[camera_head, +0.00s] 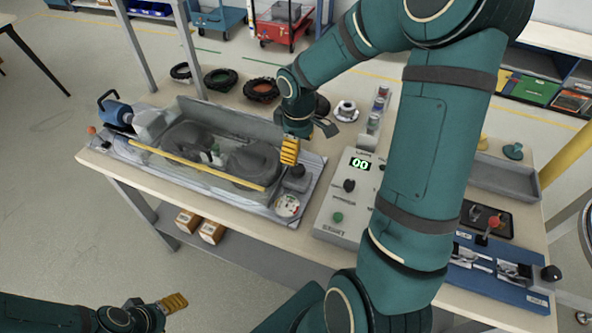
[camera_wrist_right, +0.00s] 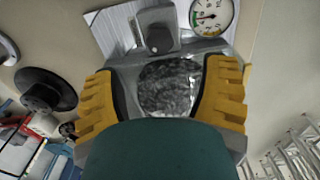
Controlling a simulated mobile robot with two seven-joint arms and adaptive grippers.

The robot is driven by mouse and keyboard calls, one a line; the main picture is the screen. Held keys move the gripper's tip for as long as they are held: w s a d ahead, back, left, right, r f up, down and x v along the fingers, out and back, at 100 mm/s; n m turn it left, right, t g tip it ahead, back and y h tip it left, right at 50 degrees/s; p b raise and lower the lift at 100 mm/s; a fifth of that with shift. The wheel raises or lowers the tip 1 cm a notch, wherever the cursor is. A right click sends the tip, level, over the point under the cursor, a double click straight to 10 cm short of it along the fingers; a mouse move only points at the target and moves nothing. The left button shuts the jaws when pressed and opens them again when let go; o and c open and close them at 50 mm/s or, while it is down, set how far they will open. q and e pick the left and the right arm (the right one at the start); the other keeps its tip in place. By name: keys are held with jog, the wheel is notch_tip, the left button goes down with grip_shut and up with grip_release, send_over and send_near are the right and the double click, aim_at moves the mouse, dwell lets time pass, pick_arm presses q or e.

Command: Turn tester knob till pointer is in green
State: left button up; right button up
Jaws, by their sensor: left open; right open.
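The tester (camera_head: 205,160) is a long grey fixture on the workbench. A black knob (camera_head: 297,172) stands on a block at its right end, and shows in the wrist view (camera_wrist_right: 159,38). A round white gauge (camera_head: 287,205) lies beside it, nearer the bench front. In the wrist view the gauge (camera_wrist_right: 211,15) shows coloured arcs and a pointer toward the left; whether it is in green I cannot tell. My right gripper (camera_head: 289,150) is open, just above and behind the knob, apart from it. My left gripper (camera_head: 172,303) is open and empty, low at the front left, away from the bench.
A yellow rod (camera_head: 195,166) runs along the tester. Right of the knob stands a grey control box (camera_head: 345,195) with a green display. Several black rings (camera_head: 221,79) lie behind. My right arm hides part of the bench, and a blue fixture (camera_head: 490,270) sits at right.

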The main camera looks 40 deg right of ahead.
aim_at(297, 168)
notch_tip(297, 168, down, 10)
jog(key=shift+r+b, duration=0.1)
jog(key=shift+b, duration=0.9)
jog(key=c, duration=1.2)
